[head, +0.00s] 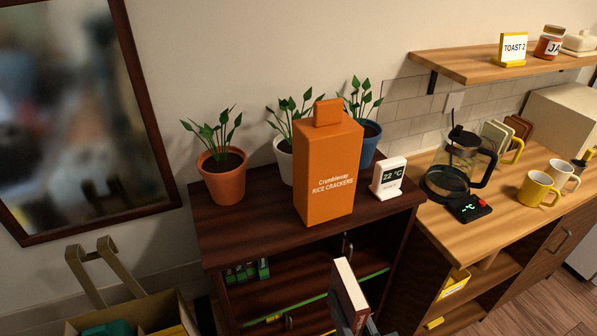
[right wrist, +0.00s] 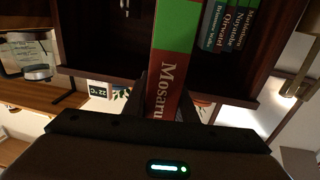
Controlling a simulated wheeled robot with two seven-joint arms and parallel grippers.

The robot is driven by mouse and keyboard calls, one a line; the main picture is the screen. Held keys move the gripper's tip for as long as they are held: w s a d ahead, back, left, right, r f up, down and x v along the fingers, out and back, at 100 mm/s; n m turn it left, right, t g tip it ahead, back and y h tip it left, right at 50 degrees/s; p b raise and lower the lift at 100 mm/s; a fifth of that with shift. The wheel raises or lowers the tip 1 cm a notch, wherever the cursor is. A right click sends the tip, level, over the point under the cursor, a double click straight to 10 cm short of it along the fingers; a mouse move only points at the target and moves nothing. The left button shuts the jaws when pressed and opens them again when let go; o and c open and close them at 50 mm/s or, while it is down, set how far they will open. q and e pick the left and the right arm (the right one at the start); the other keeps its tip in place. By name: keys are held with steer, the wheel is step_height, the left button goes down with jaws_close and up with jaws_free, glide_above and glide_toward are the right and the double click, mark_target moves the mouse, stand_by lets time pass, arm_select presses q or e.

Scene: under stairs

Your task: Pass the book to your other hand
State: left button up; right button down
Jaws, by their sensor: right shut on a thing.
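The book (head: 351,289) stands upright at the bottom of the head view, with a dark red-brown cover and a pale edge. In the right wrist view, the book (right wrist: 170,75) shows green and red with the lettering "Mosaru". My right gripper (head: 350,322) is shut on its lower part, in front of the dark cabinet; its fingers (right wrist: 165,103) sit on either side of the book in the right wrist view. The book's lower end is hidden by the gripper. My left gripper is in neither view.
The dark cabinet (head: 250,225) bears an orange cracker box (head: 328,180), several potted plants and a temperature display (head: 389,178). A wooden counter (head: 490,222) with a coffee press (head: 462,160) and mugs stands right. A bin (head: 150,310) stands lower left. Shelved books (right wrist: 228,28) show behind.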

steer(key=s+d+r+m+h+b, duration=0.1)
steer(key=d+r+m+h+b, duration=0.1)
steer(key=d+r+h, duration=0.3)
steer(key=d+r+m, duration=0.1)
steer(key=d+r, duration=0.2)
steer(key=d, duration=0.2)
steer(key=shift+r+t, duration=0.3)
steer(key=shift+r, duration=0.1)
steer(key=shift+f, duration=0.1)
